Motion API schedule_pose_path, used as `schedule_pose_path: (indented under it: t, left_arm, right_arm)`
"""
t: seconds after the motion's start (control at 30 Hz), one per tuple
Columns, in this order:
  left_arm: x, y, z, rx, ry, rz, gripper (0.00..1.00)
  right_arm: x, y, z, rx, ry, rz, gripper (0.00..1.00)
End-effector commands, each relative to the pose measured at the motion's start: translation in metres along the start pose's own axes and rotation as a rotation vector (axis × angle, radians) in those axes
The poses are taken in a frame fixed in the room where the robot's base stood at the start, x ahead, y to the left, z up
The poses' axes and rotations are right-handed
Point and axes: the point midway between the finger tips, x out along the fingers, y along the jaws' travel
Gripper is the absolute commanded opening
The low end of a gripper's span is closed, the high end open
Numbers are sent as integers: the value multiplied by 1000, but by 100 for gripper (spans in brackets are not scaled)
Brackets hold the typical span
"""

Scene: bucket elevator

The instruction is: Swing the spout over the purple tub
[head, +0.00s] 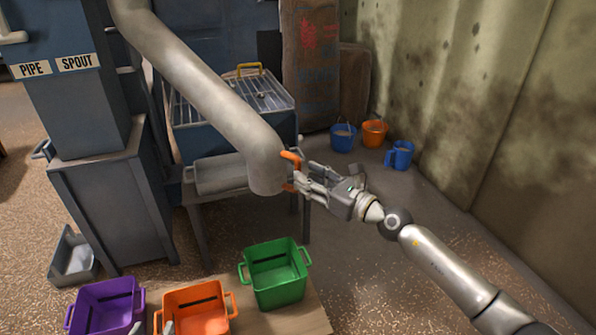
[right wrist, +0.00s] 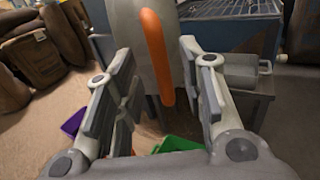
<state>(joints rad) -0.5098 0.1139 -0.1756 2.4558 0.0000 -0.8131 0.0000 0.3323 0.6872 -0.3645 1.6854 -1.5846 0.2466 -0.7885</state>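The grey spout (head: 215,100) is a bent pipe. Its lower end hangs above and behind the green tub (head: 275,273), well to the right of the purple tub (head: 105,306). An orange handle (head: 291,161) is on the spout's end; it also shows in the right wrist view (right wrist: 157,55). My right gripper (head: 300,180) is at this handle. In the right wrist view its fingers stand apart on either side of the handle, with gaps. Two grey tips of my left gripper (head: 152,328) show apart at the bottom edge, near the orange tub (head: 194,309); the rest is out of view.
The tubs stand in a row on a low wooden board. A grey stand (head: 110,200) labelled PIPE and SPOUT is at left. A metal table with a grated blue box (head: 235,100) is behind the spout. Small buckets (head: 374,133) stand by the right wall. The floor between is clear.

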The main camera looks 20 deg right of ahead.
Motion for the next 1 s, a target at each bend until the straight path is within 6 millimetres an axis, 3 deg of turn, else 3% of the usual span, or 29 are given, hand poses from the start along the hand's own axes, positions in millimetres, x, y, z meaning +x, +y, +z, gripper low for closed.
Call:
schedule_pose_path:
  t: [0.1, 0.3, 0.67, 0.93, 1.0]
  left_arm:
    - [1, 0, -2, 0, 11, 1, 40]
    - [2, 2, -13, 0, 70, 4, 40]
    - [2, 2, -17, 0, 85, 5, 40]
    - [3, 2, -17, 0, 85, 5, 40]
    - [3, 2, -17, 0, 85, 5, 40]
  right_arm:
    - [20, 1, 1, 2, -2, 1, 37]
    - [39, 0, -1, 2, 0, 0, 37]
    - [43, 0, -1, 2, 1, 1, 37]
    - [42, 0, -1, 2, 1, 1, 4]
    - [42, 0, -1, 2, 1, 1, 0]
